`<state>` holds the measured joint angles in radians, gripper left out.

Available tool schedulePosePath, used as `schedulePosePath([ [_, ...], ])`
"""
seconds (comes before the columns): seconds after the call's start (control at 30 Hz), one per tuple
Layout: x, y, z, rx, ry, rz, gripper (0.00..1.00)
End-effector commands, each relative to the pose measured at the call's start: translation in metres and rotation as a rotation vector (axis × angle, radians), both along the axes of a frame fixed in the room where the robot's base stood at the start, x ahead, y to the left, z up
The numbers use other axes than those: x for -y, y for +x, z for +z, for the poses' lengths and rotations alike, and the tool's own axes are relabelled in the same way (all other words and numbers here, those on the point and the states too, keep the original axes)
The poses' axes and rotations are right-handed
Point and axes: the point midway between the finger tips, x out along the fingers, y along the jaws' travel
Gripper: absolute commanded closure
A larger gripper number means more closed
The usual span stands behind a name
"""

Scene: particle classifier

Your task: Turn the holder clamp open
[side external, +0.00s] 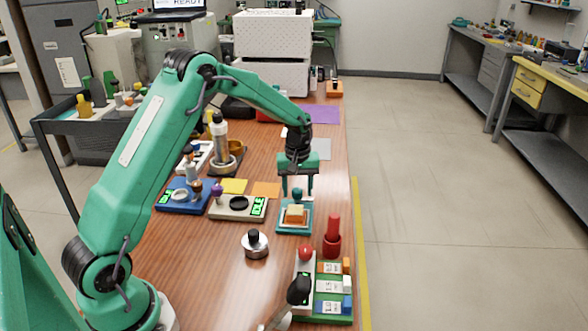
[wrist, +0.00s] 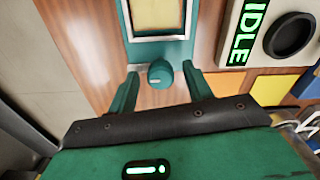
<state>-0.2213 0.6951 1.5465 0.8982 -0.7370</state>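The teal holder (side external: 281,229) stands on the wooden bench with a tan and orange piece (side external: 295,214) in it. Its round teal clamp knob (side external: 297,194) is at the holder's far edge. In the wrist view the holder frame (wrist: 160,51) is at the top, with the knob (wrist: 160,74) just below it. My gripper (side external: 298,187) points down over the knob. In the wrist view my gripper (wrist: 160,78) is open, one finger on each side of the knob with a visible gap on both sides. The fingertips' exact height against the knob is hard to tell.
A device reading IDLE (side external: 237,207) stands left of the holder. The bench's right edge is close to the holder.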

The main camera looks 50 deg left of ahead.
Motion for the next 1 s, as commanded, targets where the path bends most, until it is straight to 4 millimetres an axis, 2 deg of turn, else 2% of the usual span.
schedulePosePath([
  [0.2, 0.000, 0.000, 0.001, -0.001, 0.000, -0.001, 0.49],
  [0.37, 0.000, 0.000, 0.010, 0.000, 0.000, -0.001, 0.49],
  [0.8, 0.000, 0.000, 0.063, 0.003, 0.000, 0.000, 0.49],
  [1.0, 0.000, 0.000, 0.077, 0.001, 0.000, 0.000, 0.49],
])
